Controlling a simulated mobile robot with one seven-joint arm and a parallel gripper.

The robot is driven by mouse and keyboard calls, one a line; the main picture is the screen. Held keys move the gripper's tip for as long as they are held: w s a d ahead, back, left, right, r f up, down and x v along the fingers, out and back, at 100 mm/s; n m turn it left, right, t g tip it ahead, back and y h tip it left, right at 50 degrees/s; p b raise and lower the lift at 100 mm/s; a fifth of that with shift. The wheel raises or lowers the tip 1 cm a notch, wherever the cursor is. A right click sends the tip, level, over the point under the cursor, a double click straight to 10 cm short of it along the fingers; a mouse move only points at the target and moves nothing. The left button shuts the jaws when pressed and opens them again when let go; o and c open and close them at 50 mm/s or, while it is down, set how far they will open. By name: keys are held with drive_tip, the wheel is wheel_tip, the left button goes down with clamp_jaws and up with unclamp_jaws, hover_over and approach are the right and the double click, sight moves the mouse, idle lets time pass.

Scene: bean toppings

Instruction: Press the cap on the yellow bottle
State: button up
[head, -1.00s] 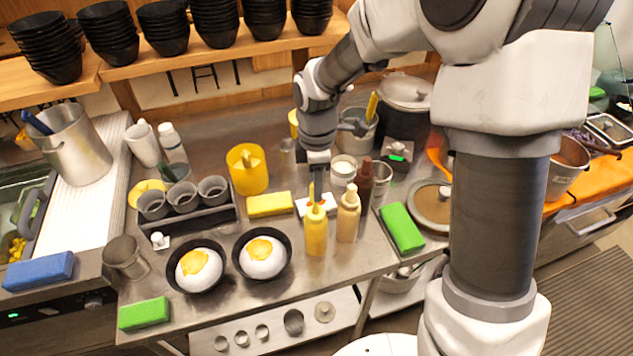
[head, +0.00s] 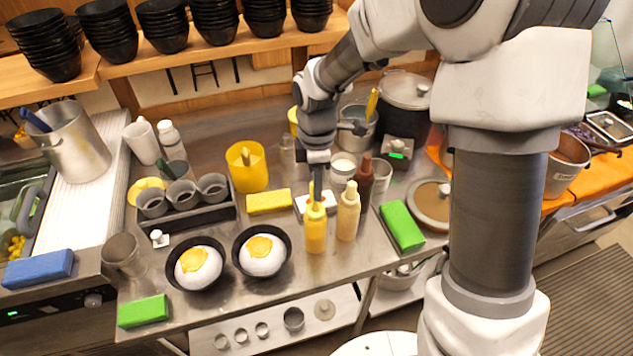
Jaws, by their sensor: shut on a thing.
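The yellow bottle (head: 316,236) stands upright near the front edge of the steel counter, right of the two bowls. Its yellow cap (head: 315,209) is at the bottle's mouth, directly below my gripper. My gripper (head: 317,190) points down from above and is shut on the cap. The fingertips are small in this view and partly merge with the cap. Whether the cap is fully seated on the bottle cannot be told.
A pale tan bottle (head: 348,213) stands close on the right, with a dark brown bottle (head: 364,180) behind it. Two black bowls with egg-topped food (head: 262,252) sit to the left. A yellow sponge (head: 269,201) and a green sponge (head: 402,226) lie nearby.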

drive_tip(key=shift+f+b, duration=0.75)
drive_tip(key=shift+f, duration=0.45)
drive_tip(key=shift+f, duration=0.1)
drive_tip(key=shift+f+b, duration=0.35)
drive_tip(key=shift+f, duration=0.1)
drive_tip(key=shift+f, duration=0.2)
drive_tip(key=o, duration=1.4)
drive_tip(key=shift+r, duration=0.1)
drive_tip(key=shift+r+p, duration=2.7)
drive_tip(key=shift+r, duration=0.5)
